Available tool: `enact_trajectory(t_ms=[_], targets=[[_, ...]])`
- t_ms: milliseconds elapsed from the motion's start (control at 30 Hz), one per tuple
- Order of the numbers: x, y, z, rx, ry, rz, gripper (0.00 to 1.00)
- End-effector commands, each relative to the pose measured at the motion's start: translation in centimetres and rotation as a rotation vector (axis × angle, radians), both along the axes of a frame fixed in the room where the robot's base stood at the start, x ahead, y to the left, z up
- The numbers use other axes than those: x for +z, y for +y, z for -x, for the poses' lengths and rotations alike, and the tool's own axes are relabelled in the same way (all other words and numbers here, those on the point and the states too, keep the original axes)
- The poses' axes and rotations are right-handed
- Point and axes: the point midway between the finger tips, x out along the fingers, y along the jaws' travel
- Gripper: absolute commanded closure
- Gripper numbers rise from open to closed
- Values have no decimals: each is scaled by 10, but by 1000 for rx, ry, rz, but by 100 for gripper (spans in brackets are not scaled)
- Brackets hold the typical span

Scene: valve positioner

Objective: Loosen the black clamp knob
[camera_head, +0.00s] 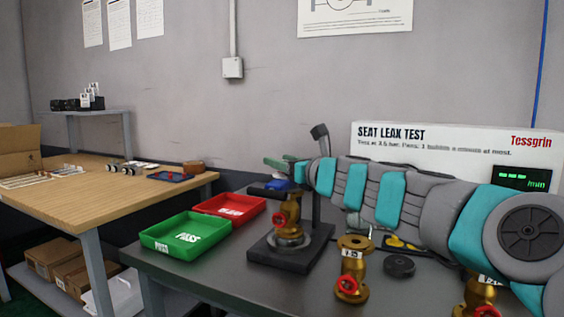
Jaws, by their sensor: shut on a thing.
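A black clamp stand (290,250) stands on the dark bench with a brass valve (291,212) with a red handwheel upright on its base. My gripper (276,163), with green fingers, is at the clamp just above the valve, reaching in from the right. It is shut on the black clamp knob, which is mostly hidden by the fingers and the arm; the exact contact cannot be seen. My teal and grey arm covers the area right of the stand.
A green PASS tray (168,248) and a red tray (230,203) lie left of the stand. A second brass valve (352,290) and a black disc (399,266) stand in front right. Another brass valve (478,300) is partly hidden. A SEAT LEAK TEST panel (440,145) is behind.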

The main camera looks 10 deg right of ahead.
Motion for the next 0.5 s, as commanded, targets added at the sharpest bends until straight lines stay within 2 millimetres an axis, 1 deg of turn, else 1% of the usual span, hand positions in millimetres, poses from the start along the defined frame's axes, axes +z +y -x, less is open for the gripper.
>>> enact_trajectory(t_ms=[267, 500], targets=[[0, -1, 0, 58, 0, -1, 100], [-1, 3, 2, 201, 2, 0, 100]])
